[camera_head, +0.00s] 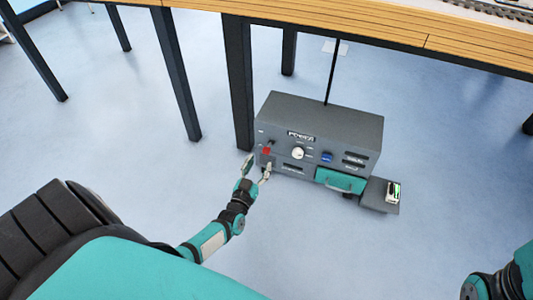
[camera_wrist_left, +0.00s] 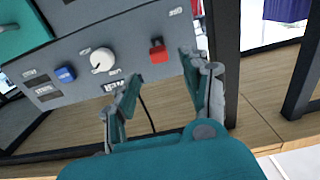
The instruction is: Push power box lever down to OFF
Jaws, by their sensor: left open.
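The grey power box (camera_head: 330,120) stands on the floor under the table. Its red lever (camera_head: 266,151) is at the left of the front panel, and the lever's red tip also shows in the left wrist view (camera_wrist_left: 157,50). My left gripper (camera_head: 259,163) is open at the lower left of the panel, close to the lever. In the left wrist view, its two fingers (camera_wrist_left: 162,68) are spread on either side of the lever's line, with nothing between them. I cannot tell whether a finger touches the lever. My right gripper is out of view.
The panel also has a white knob (camera_head: 298,153), a blue button (camera_head: 327,157) and a teal drawer (camera_head: 341,181). A side shelf (camera_head: 379,195) holds a small white device (camera_head: 393,191). A dark table leg (camera_head: 239,85) stands just behind the box's left side. The floor in front is clear.

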